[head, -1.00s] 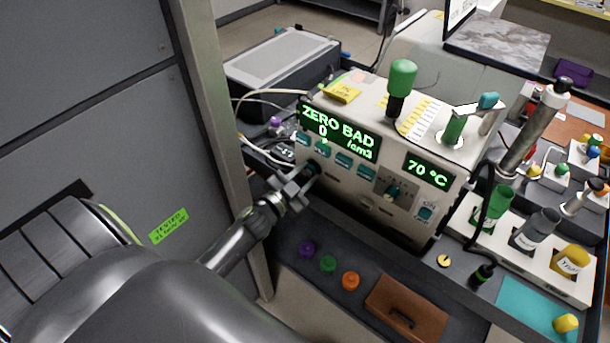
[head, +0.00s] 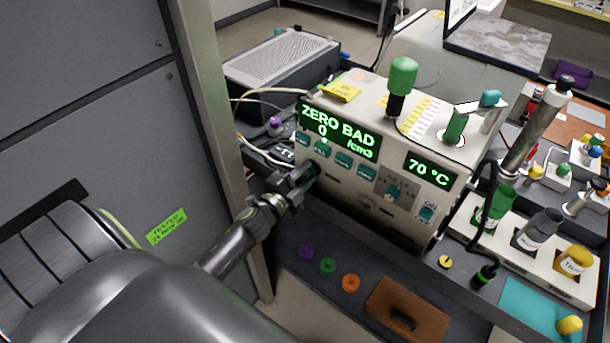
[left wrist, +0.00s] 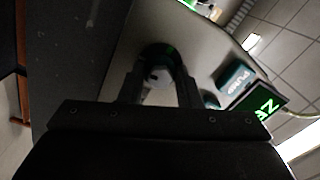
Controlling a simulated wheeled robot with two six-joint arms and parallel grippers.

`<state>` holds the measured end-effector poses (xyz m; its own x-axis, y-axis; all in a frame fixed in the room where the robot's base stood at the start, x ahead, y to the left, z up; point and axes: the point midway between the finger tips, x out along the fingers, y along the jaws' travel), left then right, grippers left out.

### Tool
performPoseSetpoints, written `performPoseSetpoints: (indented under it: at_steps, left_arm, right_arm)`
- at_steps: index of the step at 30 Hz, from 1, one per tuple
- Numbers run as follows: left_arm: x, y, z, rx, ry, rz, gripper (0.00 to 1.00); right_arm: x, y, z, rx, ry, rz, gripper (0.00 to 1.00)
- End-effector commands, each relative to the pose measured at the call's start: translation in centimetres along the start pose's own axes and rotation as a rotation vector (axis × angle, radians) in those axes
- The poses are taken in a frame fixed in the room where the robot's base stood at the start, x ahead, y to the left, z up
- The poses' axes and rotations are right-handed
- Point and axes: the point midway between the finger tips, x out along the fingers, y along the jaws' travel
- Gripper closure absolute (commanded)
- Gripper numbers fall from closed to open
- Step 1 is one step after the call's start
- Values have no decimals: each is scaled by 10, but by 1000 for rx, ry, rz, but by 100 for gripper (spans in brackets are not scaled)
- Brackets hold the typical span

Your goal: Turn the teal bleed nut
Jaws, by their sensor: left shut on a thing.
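The bleed nut, a dark teal-green round piece (left wrist: 158,55) with a pale centre, sits on the lower left of the instrument's front face. In the left wrist view it lies between my two fingertips. In the head view my gripper mostly hides it. My left gripper (head: 304,178) is shut on it; it also shows in the left wrist view (left wrist: 160,88). The instrument (head: 375,215) is a pale box with green displays reading "ZERO BAD 0 /cm3" and "70 °C". My right gripper is not in view.
Teal buttons (head: 343,159) sit just right of my gripper. A grey cabinet with a post (head: 215,120) stands close left of my arm. Bottles (head: 537,229) stand right.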

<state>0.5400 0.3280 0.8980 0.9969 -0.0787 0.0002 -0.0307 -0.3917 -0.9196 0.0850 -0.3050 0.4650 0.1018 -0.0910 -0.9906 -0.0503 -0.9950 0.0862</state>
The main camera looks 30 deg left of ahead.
Motion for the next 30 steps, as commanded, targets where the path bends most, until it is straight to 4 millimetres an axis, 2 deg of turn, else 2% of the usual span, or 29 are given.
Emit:
performPoseSetpoints:
  at_steps: [14, 15, 19, 30]
  left_arm:
    - [-2, 4, 2, 11, -4, 6, 92]
    - [-2, 4, 2, 11, -5, 6, 64]
    - [-2, 3, 1, 10, -3, 5, 47]
    - [-5, 2, 1, 11, -2, 2, 47]
  right_arm:
    - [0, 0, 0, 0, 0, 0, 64]
    - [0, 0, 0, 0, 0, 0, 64]
    - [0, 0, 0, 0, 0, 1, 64]
    - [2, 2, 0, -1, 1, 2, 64]
